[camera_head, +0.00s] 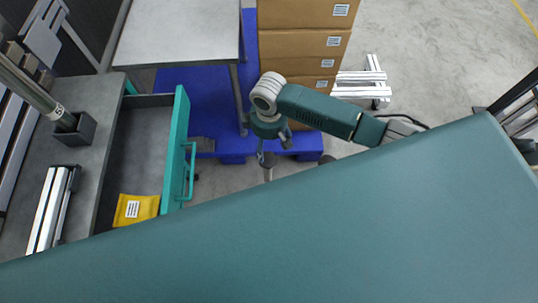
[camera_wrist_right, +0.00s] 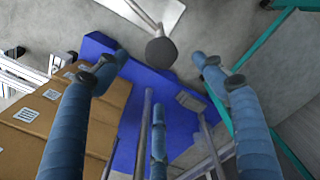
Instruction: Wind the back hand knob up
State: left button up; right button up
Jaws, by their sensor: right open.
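My right gripper (camera_head: 266,157) hangs below its green arm near the middle of the head view, over the floor and the blue platform's edge. In the right wrist view its blue fingers (camera_wrist_right: 161,62) are spread wide and hold nothing. A dark round knob-like disc (camera_wrist_right: 161,51) on a thin metal rod lies beyond the fingertips, between them in the picture. I cannot tell for sure that it is the back hand knob, and no contact shows. My left gripper is not in view.
A large green surface (camera_head: 330,230) fills the lower part of the head view. An open teal drawer (camera_head: 178,150) holds a yellow packet (camera_head: 136,209). Stacked cardboard boxes (camera_head: 300,45) stand on a blue platform (camera_head: 190,90) behind my right gripper.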

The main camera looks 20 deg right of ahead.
aim_at(269, 160)
jog(key=shift+m, duration=0.9)
notch_tip(269, 160, down, 11)
jog(key=shift+r+b, duration=0.1)
jog(key=shift+b, duration=0.5)
jog(key=shift+c, duration=0.5)
jog(key=shift+s, duration=0.1)
jog(key=c, duration=1)
